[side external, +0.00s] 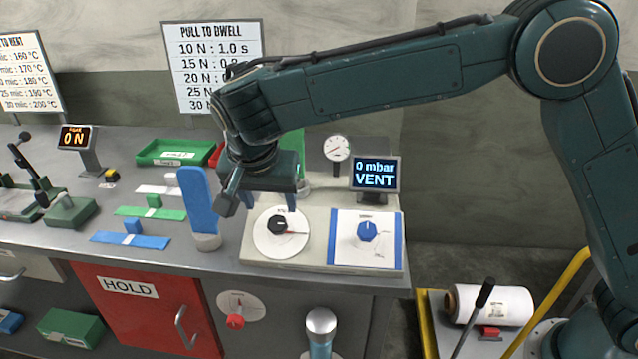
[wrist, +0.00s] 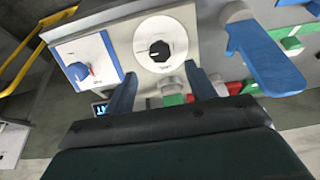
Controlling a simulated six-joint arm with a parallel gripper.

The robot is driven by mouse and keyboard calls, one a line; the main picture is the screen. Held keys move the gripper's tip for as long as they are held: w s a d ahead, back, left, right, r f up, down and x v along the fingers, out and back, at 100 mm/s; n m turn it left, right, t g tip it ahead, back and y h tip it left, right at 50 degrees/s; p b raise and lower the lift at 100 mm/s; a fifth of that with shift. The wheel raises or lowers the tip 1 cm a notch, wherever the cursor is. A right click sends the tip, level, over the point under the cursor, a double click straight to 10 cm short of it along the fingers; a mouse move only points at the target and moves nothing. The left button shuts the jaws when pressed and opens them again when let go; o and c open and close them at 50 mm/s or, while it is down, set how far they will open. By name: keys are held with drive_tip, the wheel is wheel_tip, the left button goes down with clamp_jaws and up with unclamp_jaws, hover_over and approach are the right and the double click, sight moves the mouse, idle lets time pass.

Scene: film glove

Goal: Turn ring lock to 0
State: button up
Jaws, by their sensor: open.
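A black knob (side external: 278,225) with a red pointer sits on a round white dial (side external: 268,246) on the pale console. It also shows in the wrist view (wrist: 159,51). A blue knob (side external: 367,232) sits on a blue-edged white panel to its right; it shows at left in the wrist view (wrist: 78,71). The dial labels are too small to read, so I cannot tell which is the ring lock. My gripper (side external: 270,203) is open and empty above the black knob's dial. In the wrist view its blue fingers (wrist: 162,85) are spread apart, with the black knob beyond them.
A screen (side external: 376,174) reading "0 mbar VENT" and a round gauge (side external: 337,148) stand behind the console. A blue upright hand shape (side external: 198,203) stands close to its left. A red knob (side external: 235,321) is on the cabinet front. Coloured strips (side external: 130,240) lie further left.

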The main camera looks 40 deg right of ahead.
sight(277, 222)
drive_tip(key=shift+x, duration=3.95)
drive_tip(key=c, duration=1)
drive_tip(key=shift+o, duration=0.2)
